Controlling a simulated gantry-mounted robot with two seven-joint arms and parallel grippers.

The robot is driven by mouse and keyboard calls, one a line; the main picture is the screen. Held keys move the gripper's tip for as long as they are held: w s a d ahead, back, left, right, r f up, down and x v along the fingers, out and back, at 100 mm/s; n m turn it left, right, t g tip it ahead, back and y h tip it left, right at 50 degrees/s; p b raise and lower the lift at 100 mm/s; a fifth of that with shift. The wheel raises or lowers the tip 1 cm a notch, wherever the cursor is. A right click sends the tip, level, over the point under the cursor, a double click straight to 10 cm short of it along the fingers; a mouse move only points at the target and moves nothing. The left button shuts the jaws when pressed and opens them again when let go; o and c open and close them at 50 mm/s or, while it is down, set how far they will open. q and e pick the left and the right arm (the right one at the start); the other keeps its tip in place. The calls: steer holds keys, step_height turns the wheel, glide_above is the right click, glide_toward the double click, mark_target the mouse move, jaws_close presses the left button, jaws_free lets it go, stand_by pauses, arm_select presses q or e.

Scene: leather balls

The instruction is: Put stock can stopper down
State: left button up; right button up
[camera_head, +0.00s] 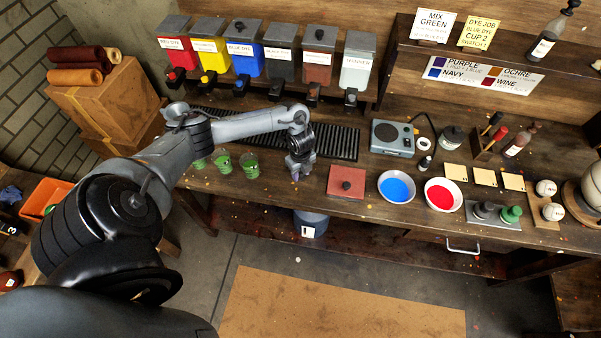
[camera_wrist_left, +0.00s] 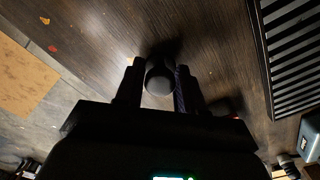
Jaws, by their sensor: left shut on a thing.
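My left gripper (camera_head: 297,172) is low over the wooden workbench, right of the green cups and left of the red square pad. In the left wrist view, the fingers (camera_wrist_left: 160,85) are shut on a dark, rounded piece, the stopper (camera_wrist_left: 160,76). It sits between the two fingertips, with the bench top close behind it. I cannot tell whether it touches the wood. In the head view the stopper is hidden by the gripper. My right gripper is not in view.
Green cups (camera_head: 249,166) stand left of the gripper. A black slatted rack (camera_head: 335,141) lies behind it. The red pad (camera_head: 347,182) with a dark knob, a blue-filled bowl (camera_head: 397,187) and a red-filled bowl (camera_head: 443,195) are to the right. Dye dispensers (camera_head: 246,55) line the back.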

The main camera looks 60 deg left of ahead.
arm_select(q)
steer(key=shift+f, duration=0.25)
steer(key=shift+f, duration=0.1)
steer(key=shift+f, duration=0.15)
steer(key=o, duration=1)
steer(key=shift+o, duration=0.2)
steer(key=shift+r, duration=0.2)
